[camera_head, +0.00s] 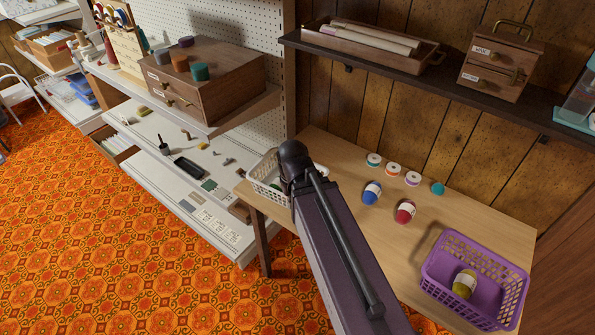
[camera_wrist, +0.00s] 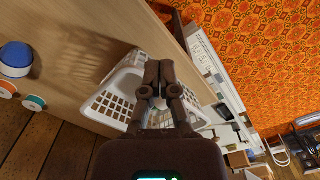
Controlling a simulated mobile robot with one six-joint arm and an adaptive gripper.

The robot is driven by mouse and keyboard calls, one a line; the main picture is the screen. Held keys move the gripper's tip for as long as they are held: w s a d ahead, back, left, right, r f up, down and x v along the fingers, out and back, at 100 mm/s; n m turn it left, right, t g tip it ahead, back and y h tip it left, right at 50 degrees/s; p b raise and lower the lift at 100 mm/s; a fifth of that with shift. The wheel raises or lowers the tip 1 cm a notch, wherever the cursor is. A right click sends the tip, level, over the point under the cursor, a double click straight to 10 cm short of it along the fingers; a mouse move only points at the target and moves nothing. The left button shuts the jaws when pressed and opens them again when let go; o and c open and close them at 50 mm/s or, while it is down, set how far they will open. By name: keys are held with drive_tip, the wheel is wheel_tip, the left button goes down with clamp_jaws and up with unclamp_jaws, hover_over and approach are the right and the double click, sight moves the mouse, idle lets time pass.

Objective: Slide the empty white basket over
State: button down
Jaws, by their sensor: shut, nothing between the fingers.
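The white basket (camera_head: 264,183) stands at the left end of the wooden table, partly hidden behind my arm in the head view. In the wrist view the basket (camera_wrist: 112,101) has slotted walls, and much of its inside is hidden by my gripper (camera_wrist: 153,76). My gripper is shut, with its dark fingers together and nothing held. The fingertips lie across the basket in the wrist view; I cannot tell whether they touch it.
A purple basket (camera_head: 436,286) with a yellow yarn ball (camera_head: 465,283) stands at the table's right end. Blue (camera_head: 372,193) and red (camera_head: 405,211) balls and several spools lie mid-table. A shelf unit (camera_head: 200,213) stands left of the table; a dark wall shelf (camera_head: 375,82) hangs above.

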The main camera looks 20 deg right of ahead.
drive_tip(key=w+d+m, duration=0.4)
drive_tip(key=w+m, duration=0.1)
drive_tip(key=w, duration=0.6)
drive_tip(key=w+d+f+m+b, duration=0.1)
drive_tip(key=w+d+m, duration=0.3)
drive_tip(key=w, duration=0.7)
drive_tip(key=shift+w+d+f+m, duration=0.15)
drive_tip(key=shift+d+f+m, duration=0.1)
drive_tip(key=shift+m, duration=0.65)
drive_tip(key=shift+f+b, duration=0.15)
drive_tip(key=shift+b, duration=0.25)
wheel_tip(320, 180, down, 10)
drive_tip(key=b, duration=0.9)
drive_tip(key=shift+b, duration=0.3)
drive_tip(key=shift+r, duration=0.2)
drive_tip(key=w+d, duration=0.5)
drive_tip(key=d, duration=0.2)
drive_tip(key=w+d, duration=0.6)
drive_tip(key=d, duration=0.2)
drive_tip(key=w+d, duration=0.5)
drive_tip(key=d, duration=0.2)
drive_tip(key=shift+w+d, duration=0.35)
drive_tip(key=shift+w, duration=0.05)
